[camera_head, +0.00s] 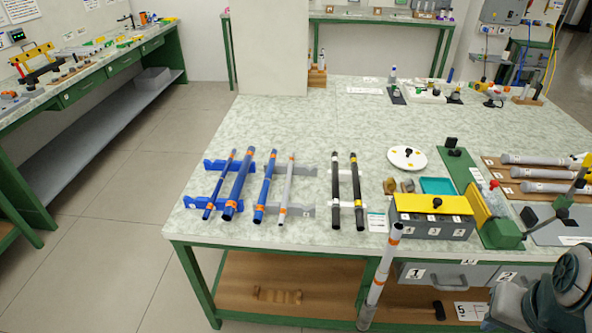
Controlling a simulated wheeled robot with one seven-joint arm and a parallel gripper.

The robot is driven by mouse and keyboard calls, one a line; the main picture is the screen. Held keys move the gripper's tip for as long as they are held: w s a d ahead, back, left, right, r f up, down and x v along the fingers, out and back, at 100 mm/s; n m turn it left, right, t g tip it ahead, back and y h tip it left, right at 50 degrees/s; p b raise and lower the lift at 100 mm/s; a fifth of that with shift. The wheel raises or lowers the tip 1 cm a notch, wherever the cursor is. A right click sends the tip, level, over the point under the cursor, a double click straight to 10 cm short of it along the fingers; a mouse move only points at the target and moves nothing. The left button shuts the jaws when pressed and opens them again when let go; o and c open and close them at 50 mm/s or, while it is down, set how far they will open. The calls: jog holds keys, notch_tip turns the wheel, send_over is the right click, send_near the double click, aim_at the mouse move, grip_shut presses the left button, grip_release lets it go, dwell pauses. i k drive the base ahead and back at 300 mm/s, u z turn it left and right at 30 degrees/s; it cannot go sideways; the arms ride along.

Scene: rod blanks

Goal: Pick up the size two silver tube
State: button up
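A thin silver tube (287,189) with orange bands lies across the grey rack pieces on the table, right of the blue tubes. A thicker silver tube (376,286) with orange bands stands tilted in front of the table's front edge, its top above the tabletop. Its lower end is at the bottom of the picture, and I cannot tell what supports it. No size marking is legible on either silver tube. My gripper is not in view; part of what looks like my arm shows at the lower right.
Several blue tubes (238,183) lie left of the thin silver tube, black tubes (335,191) to its right. A yellow-and-grey box (432,217), a green fixture (497,230) and thick grey tubes (540,173) crowd the right side. The tabletop behind the tubes (290,120) is clear.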

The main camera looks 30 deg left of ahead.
aim_at(284, 205)
jog(key=u, duration=0.4)
jog(key=k, duration=0.45)
jog(key=u, duration=0.85)
jog(key=i, duration=1.15)
jog(key=u, duration=0.1)
